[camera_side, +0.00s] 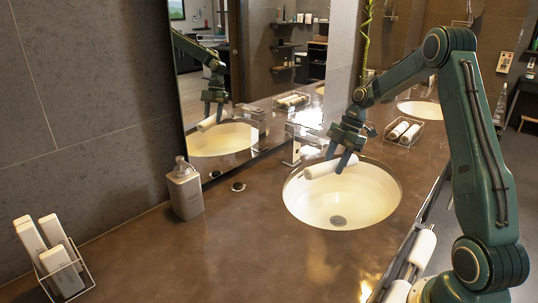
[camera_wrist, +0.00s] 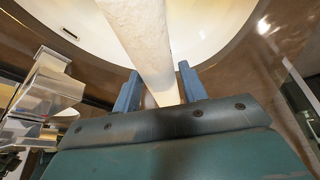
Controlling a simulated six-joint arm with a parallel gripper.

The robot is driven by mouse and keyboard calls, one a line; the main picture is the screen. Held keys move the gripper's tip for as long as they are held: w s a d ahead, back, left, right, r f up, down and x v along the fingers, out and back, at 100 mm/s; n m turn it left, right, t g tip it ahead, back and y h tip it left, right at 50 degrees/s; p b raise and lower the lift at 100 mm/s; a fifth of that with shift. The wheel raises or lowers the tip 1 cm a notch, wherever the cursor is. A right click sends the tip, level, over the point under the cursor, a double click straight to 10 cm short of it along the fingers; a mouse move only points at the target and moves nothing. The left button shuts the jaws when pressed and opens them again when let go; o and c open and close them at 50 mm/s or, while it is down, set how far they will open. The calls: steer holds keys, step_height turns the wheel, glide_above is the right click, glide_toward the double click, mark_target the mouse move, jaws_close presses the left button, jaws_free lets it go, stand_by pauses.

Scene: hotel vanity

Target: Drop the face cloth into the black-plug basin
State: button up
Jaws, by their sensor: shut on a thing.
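The face cloth is a white roll (camera_side: 318,169), held almost level over the back part of the nearer white oval basin (camera_side: 362,208). My gripper (camera_side: 338,163) is shut on the roll, with one finger on each side of it. In the wrist view the roll (camera_wrist: 142,35) runs between my blue fingers (camera_wrist: 158,75), with the basin (camera_wrist: 215,22) beneath. This basin has a grey round drain (camera_side: 338,221); I cannot make out a black plug in it. A second basin (camera_side: 424,111) is farther back, its drain not visible.
A chrome faucet (camera_side: 292,148) stands behind the nearer basin, left of my gripper. A soap bottle (camera_side: 185,190) and a small dark-centred disc (camera_side: 238,186) are on the counter. A rack of rolled cloths (camera_side: 404,131) sits between the basins.

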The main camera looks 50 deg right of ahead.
steer(key=s+d+r+n+g, duration=0.1)
steer(key=s+d+r+n, duration=0.1)
steer(key=s+d+n, duration=0.2)
steer(key=s+d, duration=0.2)
steer(key=d, duration=0.1)
steer(key=shift+g, duration=0.4)
steer(key=shift+w+f+y, duration=0.1)
steer(key=shift+f+y, duration=0.05)
steer(key=shift+y, duration=0.15)
step_height(320, 180, down, 15)
stand_by(0.6)
steer(key=o, duration=1.1)
steer(key=shift+r, duration=0.3)
steer(key=v, duration=1.3)
steer(key=shift+r, duration=0.2)
